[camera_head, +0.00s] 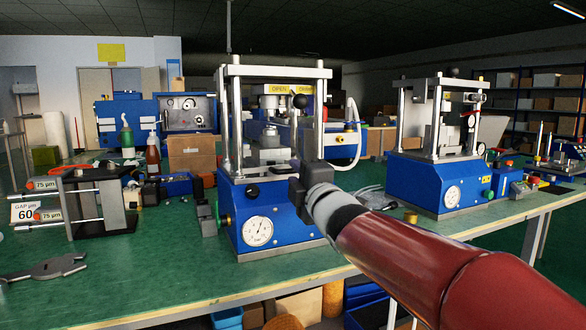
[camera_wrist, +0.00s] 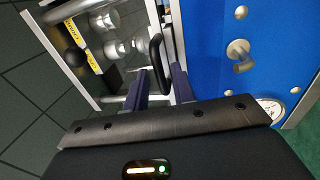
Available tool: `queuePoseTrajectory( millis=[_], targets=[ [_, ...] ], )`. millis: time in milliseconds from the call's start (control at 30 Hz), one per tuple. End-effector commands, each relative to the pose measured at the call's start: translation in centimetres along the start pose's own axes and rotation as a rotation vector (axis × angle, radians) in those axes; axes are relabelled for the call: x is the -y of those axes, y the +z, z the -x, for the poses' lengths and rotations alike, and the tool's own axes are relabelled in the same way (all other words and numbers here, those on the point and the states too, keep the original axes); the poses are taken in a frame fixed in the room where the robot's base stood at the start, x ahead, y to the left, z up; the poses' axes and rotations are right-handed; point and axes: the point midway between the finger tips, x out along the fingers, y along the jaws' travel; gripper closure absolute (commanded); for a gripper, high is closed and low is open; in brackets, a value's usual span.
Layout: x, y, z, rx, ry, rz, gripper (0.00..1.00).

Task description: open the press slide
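The near press (camera_head: 270,212) has a blue base with a dial gauge, metal posts and a top plate. Under the plate are yellow labels, one reading OPEN (camera_head: 279,90), and a black ball knob (camera_head: 300,101). My gripper (camera_head: 296,190) is at the right front of this press and hides part of it. In the wrist view my gripper (camera_wrist: 160,84) has its two fingers apart. A black bar handle (camera_wrist: 156,48) on the press shows in line with the gap between them. I cannot tell whether the fingers touch it. The ball knob also shows (camera_wrist: 73,58).
A second blue press (camera_head: 435,185) stands to the right. A gauge fixture (camera_head: 95,205) and a grey tool (camera_head: 45,270) lie at the left. A small brass piece (camera_head: 411,216) sits right of my gripper.

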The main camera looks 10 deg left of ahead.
Motion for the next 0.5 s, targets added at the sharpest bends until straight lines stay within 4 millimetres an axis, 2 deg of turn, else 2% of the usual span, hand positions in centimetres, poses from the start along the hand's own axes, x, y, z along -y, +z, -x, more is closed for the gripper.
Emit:
queuePoseTrajectory(
  millis=[33,200,500],
  targets=[
    [-0.1,0.0,-0.8,0.000,-0.002,-0.001,0.74],
    [-0.1,0.0,-2.2,0.001,-0.001,-0.002,0.74],
    [0.0,0.0,-2.4,0.001,-0.001,-0.002,0.74]
  ],
)
